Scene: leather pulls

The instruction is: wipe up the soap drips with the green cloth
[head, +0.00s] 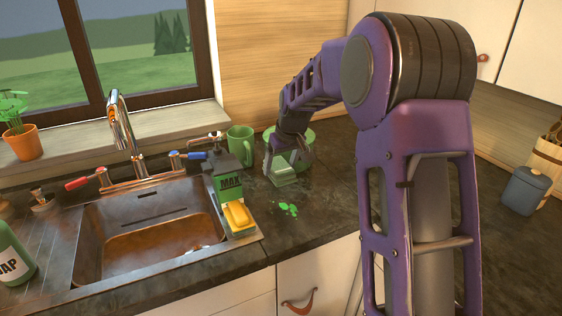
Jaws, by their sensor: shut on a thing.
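My gripper (279,164) points down over the dark worktop, to the right of the sink. It is shut on the green cloth (284,178), a pale green folded piece low at the worktop. I cannot tell whether the cloth touches the surface. The soap drips (288,209) are bright green spots on the worktop, just in front of the cloth and apart from it. My purple arm hides part of the worktop on the right.
A caddy (224,184) marked MAX with a yellow sponge (238,216) stands left of the drips, by the sink (92,236). A green mug (240,146) and a round green dish (308,137) are behind. Worktop around the drips is clear.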

